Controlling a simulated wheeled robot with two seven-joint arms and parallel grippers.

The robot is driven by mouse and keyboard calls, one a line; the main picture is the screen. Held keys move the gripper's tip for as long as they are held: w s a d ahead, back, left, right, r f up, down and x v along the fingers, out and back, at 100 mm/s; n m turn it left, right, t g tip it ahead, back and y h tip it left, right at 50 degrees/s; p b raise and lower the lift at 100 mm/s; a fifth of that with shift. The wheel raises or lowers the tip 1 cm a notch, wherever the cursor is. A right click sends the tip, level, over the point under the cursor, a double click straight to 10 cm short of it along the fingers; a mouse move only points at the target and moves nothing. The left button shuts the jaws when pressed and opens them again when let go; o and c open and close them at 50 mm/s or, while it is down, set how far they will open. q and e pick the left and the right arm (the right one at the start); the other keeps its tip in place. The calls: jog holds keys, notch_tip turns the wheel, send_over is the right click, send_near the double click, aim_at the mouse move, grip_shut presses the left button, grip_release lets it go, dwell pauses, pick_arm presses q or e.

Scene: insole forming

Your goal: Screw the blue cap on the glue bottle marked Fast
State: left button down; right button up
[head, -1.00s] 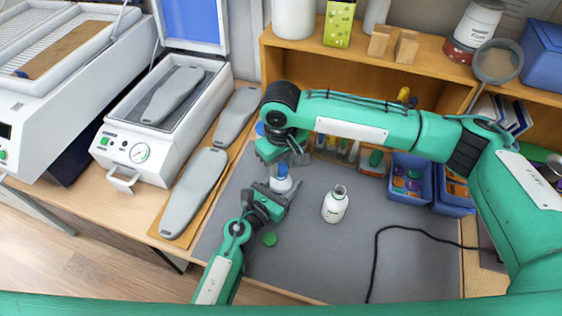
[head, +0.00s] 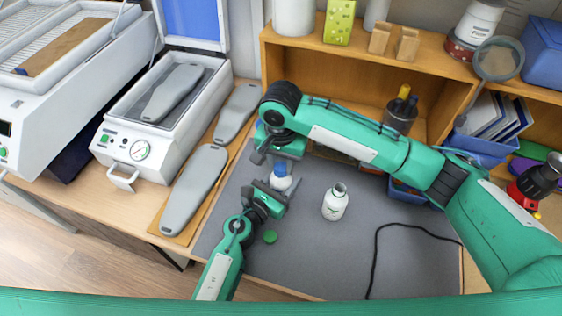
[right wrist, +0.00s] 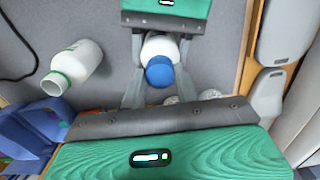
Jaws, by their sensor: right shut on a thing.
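A white glue bottle (head: 281,184) with a blue cap (head: 280,169) on top stands upright at my left gripper (head: 279,191), whose fingers are shut around its body. My right gripper (head: 283,163) is above it, pointing down, with its fingers shut on the blue cap. In the right wrist view the blue cap (right wrist: 160,72) lies between the right fingers, in line with the white bottle (right wrist: 158,47). Whether the threads are engaged is hidden. A second white bottle (head: 334,204), uncapped, stands to the right; I cannot read its label or the held bottle's.
A green cap (head: 270,237) lies on the grey mat (head: 320,255) near my left arm. A black cable (head: 376,250) crosses the mat at the right. Grey insole forms (head: 195,190) lie at the left, and a wooden shelf (head: 365,75) stands behind.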

jog(key=m, duration=0.6)
jog(key=shift+a, duration=0.1)
jog(key=m, duration=0.3)
jog(key=shift+m, duration=0.3)
jog(key=m, duration=0.8)
jog(key=shift+w, duration=0.1)
jog(key=o, duration=0.9)
jog(key=shift+c, duration=0.2)
